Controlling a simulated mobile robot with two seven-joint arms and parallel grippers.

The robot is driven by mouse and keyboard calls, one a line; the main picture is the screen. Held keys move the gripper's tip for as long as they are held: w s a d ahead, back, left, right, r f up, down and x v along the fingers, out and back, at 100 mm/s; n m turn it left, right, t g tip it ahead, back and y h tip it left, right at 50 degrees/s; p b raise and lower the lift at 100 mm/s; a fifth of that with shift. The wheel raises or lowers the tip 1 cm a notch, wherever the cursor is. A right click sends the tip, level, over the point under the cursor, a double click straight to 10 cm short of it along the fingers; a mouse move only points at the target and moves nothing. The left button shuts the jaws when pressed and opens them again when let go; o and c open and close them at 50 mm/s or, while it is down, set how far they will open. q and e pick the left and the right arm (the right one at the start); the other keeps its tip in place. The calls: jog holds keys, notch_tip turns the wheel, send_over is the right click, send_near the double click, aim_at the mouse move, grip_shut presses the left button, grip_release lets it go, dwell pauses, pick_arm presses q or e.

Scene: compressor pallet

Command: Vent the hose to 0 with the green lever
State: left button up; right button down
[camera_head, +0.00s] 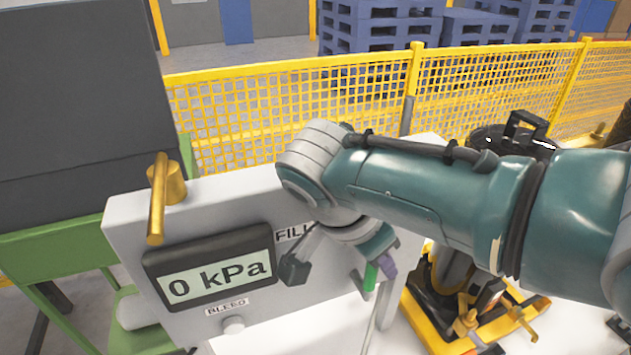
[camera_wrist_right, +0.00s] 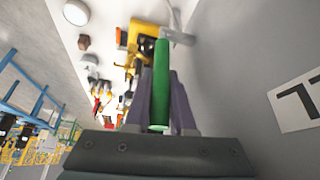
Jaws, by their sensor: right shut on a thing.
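The green lever (camera_head: 370,277) sticks out at the right side of the pale panel (camera_head: 215,215). My right gripper (camera_head: 378,268) is at it, partly hidden by my arm. In the right wrist view the green lever (camera_wrist_right: 160,85) stands between the two purple fingers of my right gripper (camera_wrist_right: 161,98), which is shut on it. The display (camera_head: 215,275) on the panel reads "0 kPa". The hose cannot be made out. My left gripper is not in view.
A yellow-and-black machine (camera_head: 450,310) stands right of the panel. A yellow mesh fence (camera_head: 290,110) runs behind.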

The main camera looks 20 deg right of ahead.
jog(key=c, duration=0.8)
grip_release()
jog(key=shift+d, duration=0.1)
jog(key=shift+o, duration=0.2)
jog(key=p+v, duration=0.1)
jog(key=v, duration=0.9)
jog(key=shift+p, duration=0.35)
jog(key=shift+f, duration=0.1)
